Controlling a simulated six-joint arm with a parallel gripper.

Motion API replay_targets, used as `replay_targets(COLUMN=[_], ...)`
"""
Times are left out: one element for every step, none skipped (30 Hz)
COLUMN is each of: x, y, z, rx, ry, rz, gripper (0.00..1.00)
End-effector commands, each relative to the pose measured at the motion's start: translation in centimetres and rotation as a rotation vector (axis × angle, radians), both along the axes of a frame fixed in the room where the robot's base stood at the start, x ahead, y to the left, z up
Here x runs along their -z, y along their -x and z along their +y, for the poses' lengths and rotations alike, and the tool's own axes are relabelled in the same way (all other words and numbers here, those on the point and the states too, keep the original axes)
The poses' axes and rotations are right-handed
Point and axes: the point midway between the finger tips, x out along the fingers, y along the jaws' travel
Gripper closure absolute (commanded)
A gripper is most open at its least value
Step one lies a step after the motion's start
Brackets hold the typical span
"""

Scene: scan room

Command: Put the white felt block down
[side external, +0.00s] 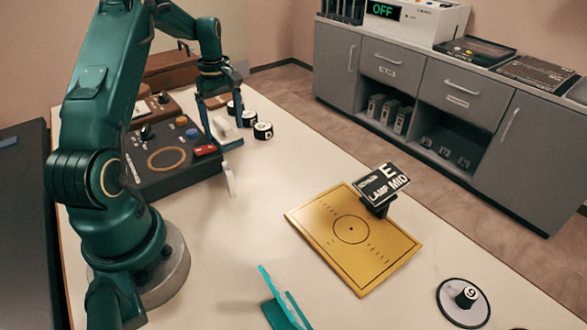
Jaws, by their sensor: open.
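My gripper (226,138) hangs over the table at the right edge of the dark control panel, with its jaws open. A small white block (222,126) shows between the gripper's fingers; I cannot tell whether it touches them or stands behind. A second, slim white piece (230,180) stands upright just below the gripper in the picture. I cannot tell for sure which of these two is the white felt block, as both are small and plain.
The dark control panel (150,180) has knobs and a red switch. Several black-and-white round pieces (263,131) stand right of the gripper. A teal stand (283,300) is at the front. Bare table lies between.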

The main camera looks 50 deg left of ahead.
Motion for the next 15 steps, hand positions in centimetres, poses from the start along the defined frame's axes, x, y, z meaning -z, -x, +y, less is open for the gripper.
replay_targets(x=[-0.8,-1.4,-2.1,-2.8,-3.5,-4.4,-5.2,-5.9,-6.8,-7.4,-7.9,-8.5,-9.0,-9.4,-9.7], y=[-0.1,-0.1,-0.1,-0.1,-0.1,-0.1,-0.1,-0.1,-0.1,-0.1,-0.1,-0.1,-0.1,-0.1,-0.1], z=[0.1,0.1,0.1,0.1,0.1,0.1,0.2,0.2,0.2,0.1,0.1,0.1,0.1,0.1,0.1], rx=[0.000,0.000,0.000,0.000,0.000,0.000,0.000,0.000,0.000,0.000,0.000,0.000,0.000,0.000,0.000], ry=[-0.005,-0.006,-0.006,-0.007,-0.007,-0.007,-0.008,-0.008,-0.008,-0.007,-0.006,-0.006,-0.005,-0.005,-0.004], rz=[-0.004,-0.005,-0.005,-0.006,-0.006,-0.006,-0.007,-0.007,-0.007,-0.006,-0.005,-0.005,-0.005,-0.005,-0.004], gripper=[0.11,0.11,0.11,0.11,0.11,0.11,0.11,0.11,0.11,0.11,0.11,0.11,0.11,0.11,0.11])
